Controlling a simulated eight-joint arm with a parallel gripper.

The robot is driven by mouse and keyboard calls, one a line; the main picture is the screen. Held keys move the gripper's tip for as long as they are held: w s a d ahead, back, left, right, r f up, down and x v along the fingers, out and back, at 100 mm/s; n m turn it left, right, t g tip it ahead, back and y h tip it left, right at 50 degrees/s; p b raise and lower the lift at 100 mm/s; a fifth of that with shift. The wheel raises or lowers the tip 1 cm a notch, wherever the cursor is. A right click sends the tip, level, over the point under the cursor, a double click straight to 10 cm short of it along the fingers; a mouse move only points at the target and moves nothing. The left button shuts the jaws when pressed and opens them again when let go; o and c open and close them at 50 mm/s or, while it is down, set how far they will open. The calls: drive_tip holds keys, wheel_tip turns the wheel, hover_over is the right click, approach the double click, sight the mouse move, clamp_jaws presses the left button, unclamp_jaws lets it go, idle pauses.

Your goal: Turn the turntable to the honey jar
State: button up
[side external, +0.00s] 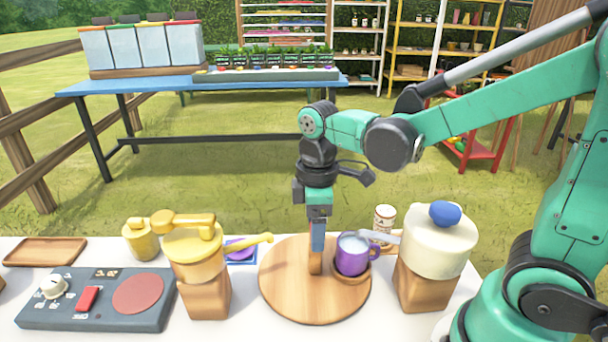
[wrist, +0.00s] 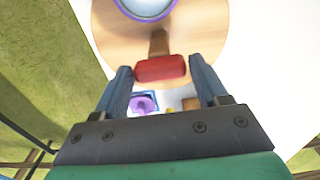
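The round wooden turntable (side external: 285,300) lies on the white table; it also shows in the wrist view (wrist: 110,35). A purple mug (side external: 352,257) with pale contents stands on it at the right, in a round wooden holder. An upright wooden handle (side external: 315,263) rises from the turntable; its red top (wrist: 160,68) shows in the wrist view. My gripper (side external: 317,240) points down over the handle. Its open fingers (wrist: 161,72) stand on either side of the red top, with small gaps. A yellow pot (side external: 195,258) with a spout stands left; no honey label is readable.
A cream pot (side external: 438,242) with a blue knob stands right, its spout near the mug. A small labelled jar (side external: 384,222) stands behind. A smaller yellow jar (side external: 140,242), a control box (side external: 100,310) and a wooden tray (side external: 45,252) are at the left.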

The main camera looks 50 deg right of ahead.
clamp_jaws()
drive_tip(key=shift+n, duration=12.6)
drive_tip(key=o, duration=0.5)
unclamp_jaws()
